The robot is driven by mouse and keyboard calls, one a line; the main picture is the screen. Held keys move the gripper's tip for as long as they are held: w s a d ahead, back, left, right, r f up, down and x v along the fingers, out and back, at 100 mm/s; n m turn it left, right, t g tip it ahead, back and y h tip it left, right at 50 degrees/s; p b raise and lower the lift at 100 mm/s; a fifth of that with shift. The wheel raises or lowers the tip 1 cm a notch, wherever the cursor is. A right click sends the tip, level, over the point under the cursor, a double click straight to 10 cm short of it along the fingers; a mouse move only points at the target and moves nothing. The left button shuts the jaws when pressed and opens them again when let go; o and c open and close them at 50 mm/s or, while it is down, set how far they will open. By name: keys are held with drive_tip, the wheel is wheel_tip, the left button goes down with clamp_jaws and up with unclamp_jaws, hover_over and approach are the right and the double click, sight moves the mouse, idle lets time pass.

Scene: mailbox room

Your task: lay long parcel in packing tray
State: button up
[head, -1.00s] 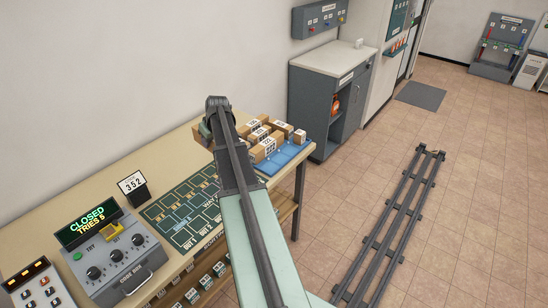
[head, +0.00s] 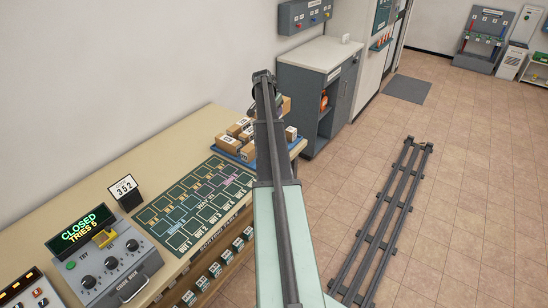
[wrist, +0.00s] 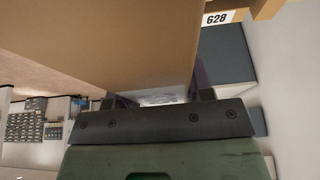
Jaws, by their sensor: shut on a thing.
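A brown cardboard parcel (wrist: 110,40) fills much of the wrist view, between the fingers of my gripper (wrist: 158,97), which is shut on it. In the head view a brown box (head: 286,104) shows just right of my arm's far end and seems to be this parcel, raised above the bench. My arm hides the gripper there. The blue tray (head: 222,148) lies at the bench's right end with several brown boxes (head: 244,122) in it. My arm covers part of the tray, so its free room cannot be told.
A grey cabinet (head: 318,50) stands behind the bench's right end. The code box (head: 105,265) and a "352" card (head: 125,189) stand on the bench, left of the green sorting board (head: 195,205). A brown piece labelled "628" (wrist: 216,19) is at the wrist view's top right.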

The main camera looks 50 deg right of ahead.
wheel_tip(320, 180, down, 20)
drive_tip(key=b, duration=2)
drive_tip(key=shift+f, duration=0.25)
drive_tip(key=shift+r, duration=0.3)
drive_tip(key=shift+f, duration=0.3)
drive_tip(key=o, duration=1.3)
drive_tip(key=shift+r, duration=0.1)
drive_tip(key=shift+c, duration=0.2)
drive_tip(key=p+v, duration=1.1)
drive_tip(key=v, duration=0.1)
drive_tip(key=shift+r, duration=0.25)
